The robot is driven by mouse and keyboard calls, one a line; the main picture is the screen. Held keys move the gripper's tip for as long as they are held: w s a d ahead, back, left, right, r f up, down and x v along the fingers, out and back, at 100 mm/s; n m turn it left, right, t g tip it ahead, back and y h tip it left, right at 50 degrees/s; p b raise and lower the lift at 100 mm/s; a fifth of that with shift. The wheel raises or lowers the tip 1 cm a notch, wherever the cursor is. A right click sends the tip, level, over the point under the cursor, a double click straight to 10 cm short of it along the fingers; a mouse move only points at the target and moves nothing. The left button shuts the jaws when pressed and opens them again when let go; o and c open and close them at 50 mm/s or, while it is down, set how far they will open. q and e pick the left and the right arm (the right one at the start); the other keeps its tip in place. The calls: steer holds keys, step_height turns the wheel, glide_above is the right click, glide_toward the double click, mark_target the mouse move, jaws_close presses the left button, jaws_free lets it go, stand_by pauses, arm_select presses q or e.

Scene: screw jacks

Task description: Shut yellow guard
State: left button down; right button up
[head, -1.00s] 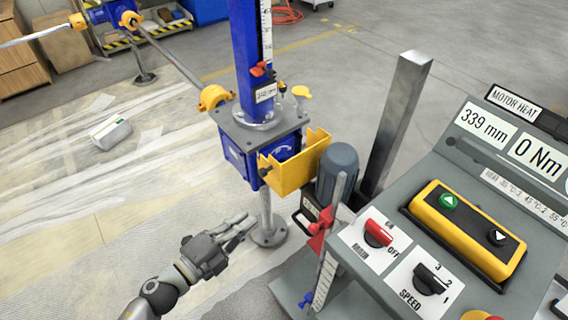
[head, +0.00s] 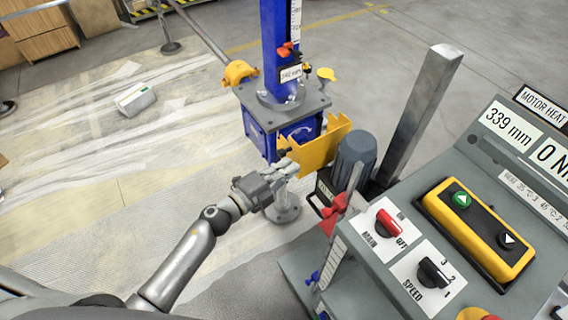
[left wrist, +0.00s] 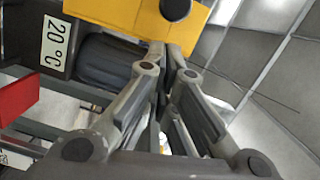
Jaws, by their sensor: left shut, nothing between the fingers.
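The yellow guard (head: 318,146) sits on the right side of the blue screw jack housing (head: 264,141), below its grey top plate. It stands out from the housing at an angle, with a gap between them at the top. My left gripper (head: 291,166) is shut and empty, its fingertips at the guard's lower left edge. In the left wrist view the guard (left wrist: 120,14) fills the top, with a dark round knob (left wrist: 175,8) on it, just beyond the fingertips (left wrist: 172,52). I cannot tell whether they touch. My right gripper is not in view.
A grey motor (head: 356,155) stands right of the guard, with a square metal post (head: 420,110) behind it. The control panel (head: 390,260) with switches and yellow button box (head: 478,235) fills the right.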

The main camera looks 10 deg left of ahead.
arm_select(q)
steer(key=shift+w+a+f, duration=0.15)
steer(key=shift+w+a, duration=0.3)
steer(key=shift+w, duration=0.05)
steer(key=shift+w+a+p, duration=0.15)
steer(key=shift+p, duration=0.15)
steer(key=shift+a+n, duration=0.1)
steer(key=shift+n, duration=0.2)
